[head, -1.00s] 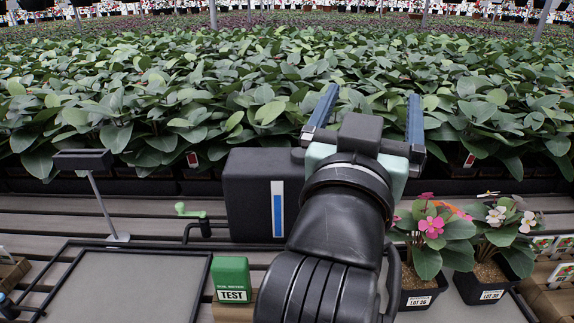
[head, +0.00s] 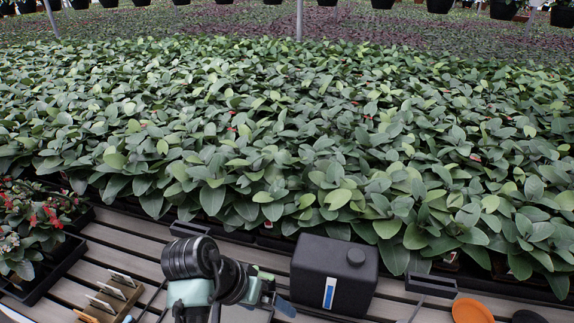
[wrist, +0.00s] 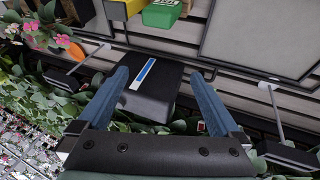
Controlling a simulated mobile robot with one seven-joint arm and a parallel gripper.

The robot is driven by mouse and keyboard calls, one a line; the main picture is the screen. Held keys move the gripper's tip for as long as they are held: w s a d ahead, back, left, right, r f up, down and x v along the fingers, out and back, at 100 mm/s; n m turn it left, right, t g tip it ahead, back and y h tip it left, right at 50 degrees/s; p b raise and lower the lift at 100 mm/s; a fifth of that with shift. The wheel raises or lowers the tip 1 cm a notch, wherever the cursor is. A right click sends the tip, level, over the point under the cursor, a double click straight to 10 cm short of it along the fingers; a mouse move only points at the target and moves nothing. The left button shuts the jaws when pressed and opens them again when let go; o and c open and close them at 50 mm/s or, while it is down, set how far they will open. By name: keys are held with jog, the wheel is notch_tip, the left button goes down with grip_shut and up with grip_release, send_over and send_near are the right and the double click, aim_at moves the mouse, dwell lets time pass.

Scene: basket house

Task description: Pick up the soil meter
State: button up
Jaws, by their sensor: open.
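I cannot clearly pick out a soil meter. In the wrist view a green box with a white label (wrist: 162,13) lies at the top edge, cut off, beside a yellow object (wrist: 122,8) that is also cut off. My gripper (wrist: 160,73) is open and empty, its blue fingers spread wide. Between and beyond the fingers shows a black box with a blue and white strip (wrist: 158,95). In the head view my gripper (head: 268,297) is low, left of the black box (head: 333,275), and partly hidden by my arm. The green box is not in the head view.
Dense green plants (head: 300,150) stand behind the slatted bench (head: 130,240). A tray of red-flowered plants (head: 40,225) is at left, with a holder of labels (head: 110,295) nearby. An orange dish (head: 471,311) is at right. A grey panel (wrist: 262,38) shows in the wrist view.

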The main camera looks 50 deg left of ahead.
jog(key=shift+g+h, duration=0.5)
jog(key=shift+h, duration=0.3)
jog(key=shift+s+d+f+b, duration=0.15)
jog(key=shift+d+f, duration=0.65)
jog(key=shift+f, duration=0.95)
jog(key=shift+w+d+f+b, duration=0.15)
jog(key=shift+d+f, duration=0.7)
jog(key=shift+f, duration=0.95)
jog(key=shift+s+d+f+b, duration=0.15)
jog(key=shift+d+f, duration=0.65)
jog(key=shift+f, duration=0.95)
jog(key=c, duration=1.3)
